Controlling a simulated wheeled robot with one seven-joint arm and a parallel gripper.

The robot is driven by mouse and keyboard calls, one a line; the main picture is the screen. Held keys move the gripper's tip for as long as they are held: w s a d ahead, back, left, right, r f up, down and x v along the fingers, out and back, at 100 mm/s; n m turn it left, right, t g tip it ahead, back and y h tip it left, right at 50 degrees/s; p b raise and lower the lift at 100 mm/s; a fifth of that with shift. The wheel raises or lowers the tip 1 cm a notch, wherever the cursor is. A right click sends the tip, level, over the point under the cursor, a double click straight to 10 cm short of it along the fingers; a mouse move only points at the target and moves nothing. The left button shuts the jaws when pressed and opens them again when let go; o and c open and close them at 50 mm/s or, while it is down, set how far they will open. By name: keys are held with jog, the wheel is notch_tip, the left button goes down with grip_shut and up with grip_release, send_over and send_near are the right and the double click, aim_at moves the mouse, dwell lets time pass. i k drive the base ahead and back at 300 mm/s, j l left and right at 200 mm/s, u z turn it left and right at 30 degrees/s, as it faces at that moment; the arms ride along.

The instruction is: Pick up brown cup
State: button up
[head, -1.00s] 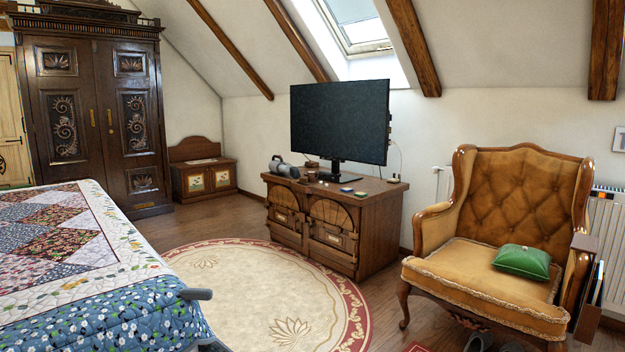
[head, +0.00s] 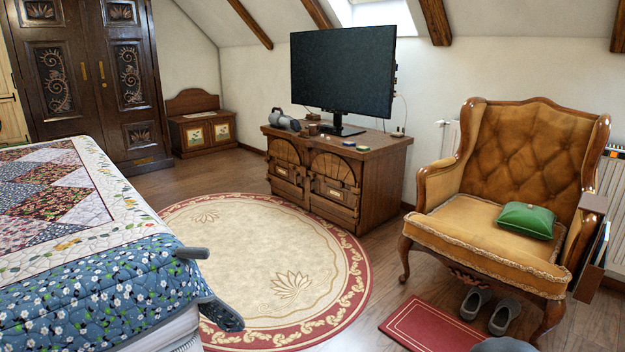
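A small brown cup-like object (head: 313,129) stands on top of the carved wooden cabinet (head: 384,158), left of the monitor's base. It is small in the head view, so I cannot make out its handle or rim clearly. Another tiny dark object (head: 397,134) lies near the cabinet's right end, too small to identify. My gripper is not visible in the head view.
The monitor (head: 343,72) and a grey device (head: 284,121) stand on the cabinet. A bed (head: 95,285) is at left, with grey parts (head: 192,253) at its corner. An armchair (head: 500,190) and slippers (head: 475,303) are at right. The round rug (head: 270,260) is clear.

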aim_at(312, 128)
jog(key=i+u, duration=0.15)
jog(key=i, duration=0.45)
jog(key=i+u, duration=0.2)
jog(key=i, duration=0.45)
jog(key=i+u, duration=0.15)
jog(key=i, duration=0.45)
jog(key=i+l+u, duration=0.2)
jog(key=i, duration=0.4)
jog(key=i+z, duration=0.3)
jog(key=i, duration=0.2)
jog(key=i+z, duration=0.25)
jog(key=i, duration=0.25)
jog(key=i+j+z, duration=0.15)
jog(key=i+z, duration=0.15)
jog(key=i, duration=0.2)
jog(key=i+j+z, duration=0.25)
jog(key=i, duration=0.25)
jog(key=i+z, duration=0.4)
jog(key=i, duration=0.55)
